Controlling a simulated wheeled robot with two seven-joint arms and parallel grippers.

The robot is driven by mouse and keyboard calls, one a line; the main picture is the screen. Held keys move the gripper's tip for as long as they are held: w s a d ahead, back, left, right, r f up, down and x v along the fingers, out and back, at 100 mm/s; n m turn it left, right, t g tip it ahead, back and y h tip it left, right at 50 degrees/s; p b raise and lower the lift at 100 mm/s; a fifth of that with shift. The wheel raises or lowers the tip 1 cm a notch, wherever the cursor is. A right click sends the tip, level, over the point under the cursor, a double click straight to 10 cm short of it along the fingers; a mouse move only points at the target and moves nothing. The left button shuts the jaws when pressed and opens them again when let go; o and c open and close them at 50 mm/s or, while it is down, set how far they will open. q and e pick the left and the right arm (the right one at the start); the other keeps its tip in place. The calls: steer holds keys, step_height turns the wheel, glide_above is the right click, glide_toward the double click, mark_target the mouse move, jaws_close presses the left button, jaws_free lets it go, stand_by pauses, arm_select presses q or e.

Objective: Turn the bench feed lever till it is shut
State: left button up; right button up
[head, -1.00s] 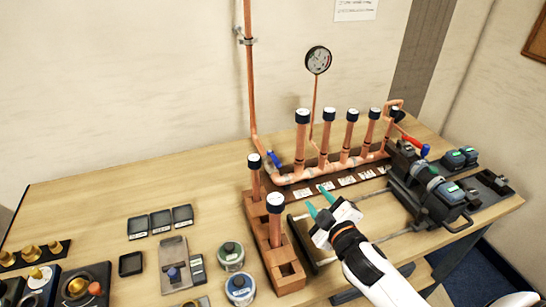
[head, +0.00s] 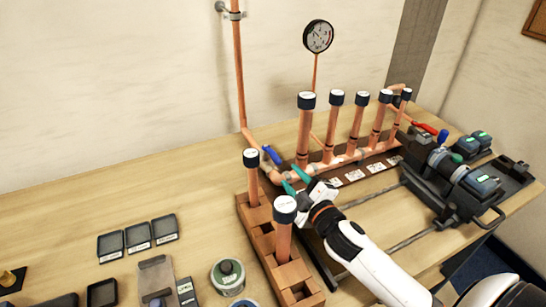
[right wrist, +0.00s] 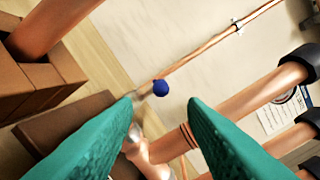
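A blue lever (head: 271,155) sits on the copper pipe at the left end of the manifold (head: 345,158), near the foot of the tall riser pipe. Its end also shows as a blue knob in the right wrist view (right wrist: 160,88), seen between my fingertips and beyond them. My right gripper (head: 295,179) is open and empty, with teal fingers just in front of and right of the blue lever, apart from it. In the right wrist view the fingers (right wrist: 162,103) are spread wide. A red lever (head: 424,128) shows at the manifold's right end. My left gripper is out of view.
A wooden block rack (head: 268,243) with capped copper tubes stands close left of my right gripper. Capped uprights (head: 304,130) rise right of the lever. A pressure gauge (head: 318,36) stands behind. The bench left of the rack's back end is clear.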

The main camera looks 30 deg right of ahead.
mark_target(269, 150)
steer(key=w+p, duration=0.1)
steer(key=w, duration=0.9)
steer(key=shift+r+p, duration=0.1)
steer(key=shift+p, duration=0.2)
jaws_close()
